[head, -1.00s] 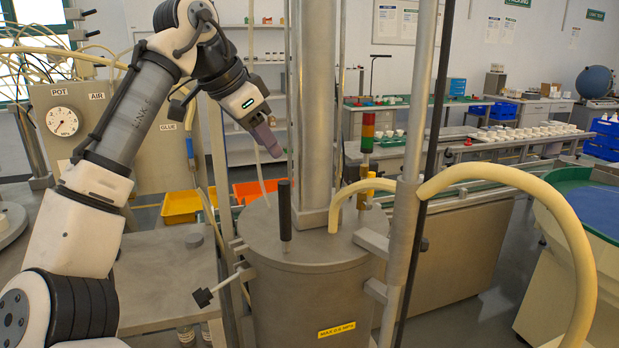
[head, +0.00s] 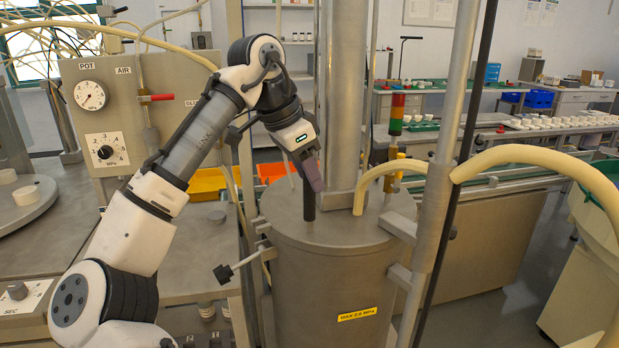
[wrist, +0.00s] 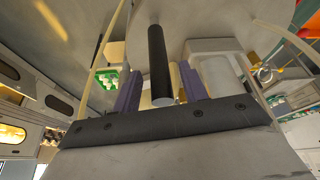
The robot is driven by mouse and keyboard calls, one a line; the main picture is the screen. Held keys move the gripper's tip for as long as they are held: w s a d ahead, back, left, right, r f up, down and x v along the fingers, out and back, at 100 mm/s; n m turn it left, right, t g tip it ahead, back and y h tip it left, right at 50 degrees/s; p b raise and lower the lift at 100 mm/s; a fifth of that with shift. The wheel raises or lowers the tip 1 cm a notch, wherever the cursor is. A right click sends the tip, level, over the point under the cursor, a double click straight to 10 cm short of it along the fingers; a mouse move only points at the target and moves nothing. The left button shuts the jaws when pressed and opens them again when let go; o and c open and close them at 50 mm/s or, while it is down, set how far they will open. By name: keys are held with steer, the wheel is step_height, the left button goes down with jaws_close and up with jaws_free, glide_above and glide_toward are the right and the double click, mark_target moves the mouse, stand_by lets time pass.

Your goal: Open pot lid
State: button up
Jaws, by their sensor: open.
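The pot is a grey metal cylinder (head: 322,305) with a yellow pressure label. Its flat grey lid (head: 285,222) sits on top of it. A black upright handle (head: 309,206) stands on the lid, and in the wrist view the handle (wrist: 157,55) runs between the two purple fingers. My gripper (head: 314,182) is at the handle's upper end and overlaps it in the head view. In the wrist view my gripper (wrist: 160,80) is open, with a finger on each side of the handle. Any contact between fingers and handle cannot be told.
A thick metal column (head: 342,100) rises behind the handle. A cream hose (head: 385,172) enters the lid at right, beside a pale post (head: 436,190). A clamp with a black knob (head: 223,273) sticks out at left. A gauge panel (head: 105,110) stands at far left.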

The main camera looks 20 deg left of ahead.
steer(key=shift+w+d+f, duration=0.15)
steer(key=shift+f, duration=0.45)
jaws_close()
